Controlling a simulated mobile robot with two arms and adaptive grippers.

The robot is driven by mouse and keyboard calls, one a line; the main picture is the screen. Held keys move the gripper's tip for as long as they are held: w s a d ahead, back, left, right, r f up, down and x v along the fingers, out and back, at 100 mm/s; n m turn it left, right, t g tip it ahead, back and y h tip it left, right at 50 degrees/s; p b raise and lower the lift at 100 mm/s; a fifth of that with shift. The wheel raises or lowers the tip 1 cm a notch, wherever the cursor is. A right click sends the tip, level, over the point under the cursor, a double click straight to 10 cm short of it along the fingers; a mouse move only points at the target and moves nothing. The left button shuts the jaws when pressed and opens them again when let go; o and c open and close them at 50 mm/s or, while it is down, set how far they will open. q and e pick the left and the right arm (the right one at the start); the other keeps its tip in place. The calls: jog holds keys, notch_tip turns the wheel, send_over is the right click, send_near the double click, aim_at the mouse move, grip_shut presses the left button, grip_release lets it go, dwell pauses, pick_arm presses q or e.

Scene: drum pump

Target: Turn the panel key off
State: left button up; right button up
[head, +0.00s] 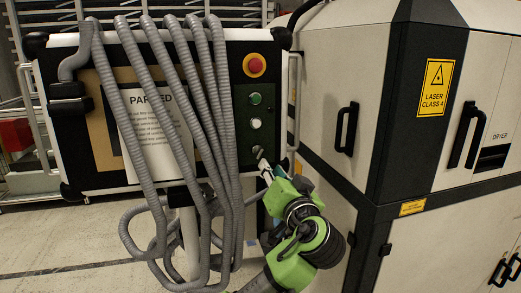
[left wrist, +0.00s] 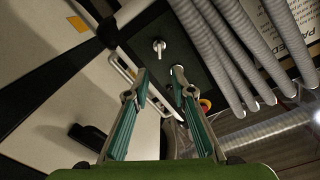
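The panel key (head: 257,152) sits low on the dark control strip (head: 241,124) at the panel's right side, below the green and white buttons. In the left wrist view the key (left wrist: 159,46) is a small pale metal lever on a round base. My left gripper (head: 264,167) is just below and in front of the key in the head view. In the left wrist view its two teal fingers (left wrist: 158,84) are spread with nothing between them, and the key lies beyond the tips, apart from them. My right gripper is not in view.
Grey hoses (head: 217,105) hang over the panel, close to the strip's left. A red emergency button (head: 255,65) is above, and a white button (head: 256,123) sits above the key. A pale handle rail (head: 294,100) and the laser cabinet (head: 335,55) stand to the right.

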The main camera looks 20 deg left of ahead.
aim_at(261, 153)
pick_arm(q)
jog(key=p+x, duration=0.5)
jog(key=x, duration=0.7)
jog(key=shift+s, duration=0.1)
grip_shut()
